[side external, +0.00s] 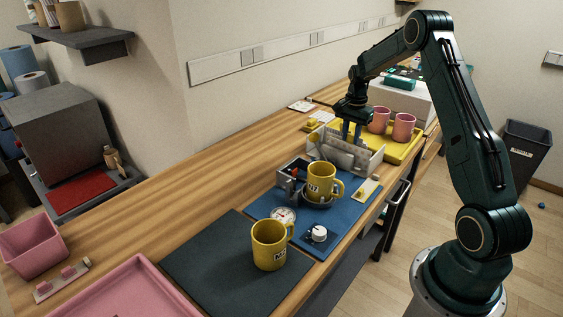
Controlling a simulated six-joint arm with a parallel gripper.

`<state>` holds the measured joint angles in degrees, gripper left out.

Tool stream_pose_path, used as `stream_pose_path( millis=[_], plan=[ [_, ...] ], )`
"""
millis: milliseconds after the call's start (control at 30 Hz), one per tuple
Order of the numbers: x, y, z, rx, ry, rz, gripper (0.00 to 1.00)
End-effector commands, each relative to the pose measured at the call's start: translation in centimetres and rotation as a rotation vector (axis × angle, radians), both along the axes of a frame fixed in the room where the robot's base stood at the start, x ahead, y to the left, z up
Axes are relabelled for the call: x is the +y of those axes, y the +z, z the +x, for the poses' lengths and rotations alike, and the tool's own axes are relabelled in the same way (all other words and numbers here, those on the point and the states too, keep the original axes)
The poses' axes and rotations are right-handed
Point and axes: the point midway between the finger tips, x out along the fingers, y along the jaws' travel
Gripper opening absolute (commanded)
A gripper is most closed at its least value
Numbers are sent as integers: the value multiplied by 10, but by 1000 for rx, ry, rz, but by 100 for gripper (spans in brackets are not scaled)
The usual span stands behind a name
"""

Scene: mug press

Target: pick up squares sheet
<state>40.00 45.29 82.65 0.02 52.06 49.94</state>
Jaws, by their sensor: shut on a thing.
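My gripper (352,130) points down over the pale sheet rack (372,163) in the middle of the bench. It is shut on a sheet, whose pattern is too small to read; the sheet's extent and whether it is clear of the rack are hard to tell. Pale sheets (335,149) stand upright in the rack just below the fingers. A yellow mug (322,178) sits in the press (290,177) on the blue mat (272,203), in front of the rack. A second yellow mug (268,240) stands on the dark mat (195,262).
A yellow tray (416,146) with pink mugs (403,127) stands right behind the rack. A white box (415,98) is farther back. A pink tray (125,290) and pink bin (32,246) are at the near left.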

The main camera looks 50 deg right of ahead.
Motion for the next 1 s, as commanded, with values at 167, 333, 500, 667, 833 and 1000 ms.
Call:
stream_pose_path(
  millis=[167, 333, 500, 667, 833, 1000],
  plan=[
    [0, 20, 0, -3, 0, -2, 14],
    [0, 48, 1, -4, 0, -3, 14],
    [0, 84, 0, -4, 0, -3, 14],
    [0, 119, 1, -4, 0, -3, 14],
    [0, 153, 0, -3, 0, -2, 14],
    [0, 177, 0, -3, 0, -2, 14]
  ],
)
